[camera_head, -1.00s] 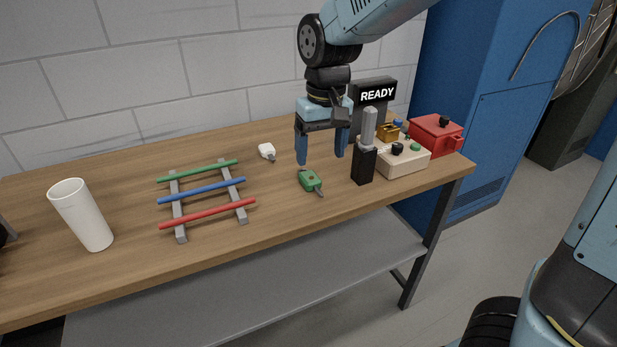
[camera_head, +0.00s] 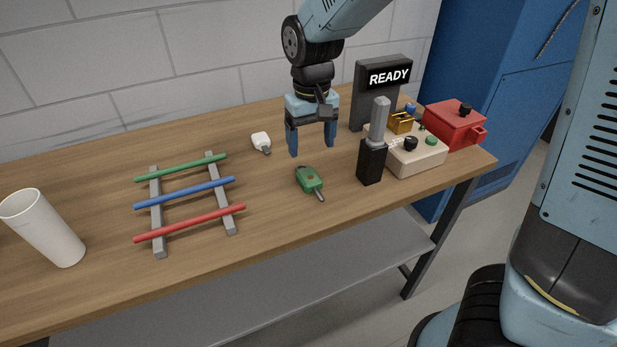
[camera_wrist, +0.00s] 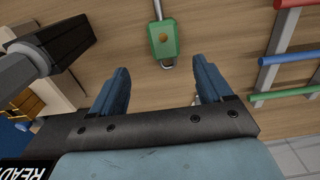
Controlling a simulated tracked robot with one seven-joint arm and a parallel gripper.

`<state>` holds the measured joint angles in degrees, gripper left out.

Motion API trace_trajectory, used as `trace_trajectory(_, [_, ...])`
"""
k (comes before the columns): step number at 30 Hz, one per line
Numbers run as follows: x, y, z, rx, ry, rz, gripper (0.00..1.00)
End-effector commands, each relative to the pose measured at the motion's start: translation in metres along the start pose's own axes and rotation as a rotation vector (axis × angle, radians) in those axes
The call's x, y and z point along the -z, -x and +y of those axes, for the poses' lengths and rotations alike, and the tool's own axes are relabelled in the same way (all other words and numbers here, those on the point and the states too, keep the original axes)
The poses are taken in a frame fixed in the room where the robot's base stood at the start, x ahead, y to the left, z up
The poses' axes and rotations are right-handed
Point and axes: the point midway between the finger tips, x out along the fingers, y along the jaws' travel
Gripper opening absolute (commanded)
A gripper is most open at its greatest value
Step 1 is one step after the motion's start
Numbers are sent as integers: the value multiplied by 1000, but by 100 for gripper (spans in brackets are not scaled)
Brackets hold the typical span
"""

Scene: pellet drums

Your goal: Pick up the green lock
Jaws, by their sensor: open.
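My gripper (camera_head: 312,148) is open and empty, pointing down above the table, a little behind the lock. In the wrist view the green lock (camera_wrist: 165,40) lies beyond the fingertips, roughly centred between the two blue fingers (camera_wrist: 160,82). The gripper does not touch it.
A black holder with a grey handle (camera_head: 372,160) stands right of the lock. A beige control box (camera_head: 416,160), red box (camera_head: 455,125) and READY sign (camera_head: 388,78) are farther right. A white plug-like piece (camera_head: 261,141), coloured-rod rack (camera_head: 184,193) and white cup (camera_head: 42,228) are left.

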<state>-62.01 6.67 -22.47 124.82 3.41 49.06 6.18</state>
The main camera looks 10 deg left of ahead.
Motion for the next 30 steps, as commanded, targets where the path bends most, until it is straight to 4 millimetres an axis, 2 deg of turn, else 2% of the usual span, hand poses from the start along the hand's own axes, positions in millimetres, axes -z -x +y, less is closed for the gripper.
trace_trajectory(1, [-1, -10, -1, -2, 1, -4, 79])
trace_trajectory(6, [-1, -33, -3, -1, 6, -2, 79])
trace_trajectory(14, [-1, -48, -4, -1, 7, -1, 79])
trace_trajectory(24, [-2, -88, -8, -1, 7, -1, 79])
trace_trajectory(30, [-2, -94, -8, 0, 6, 0, 79])
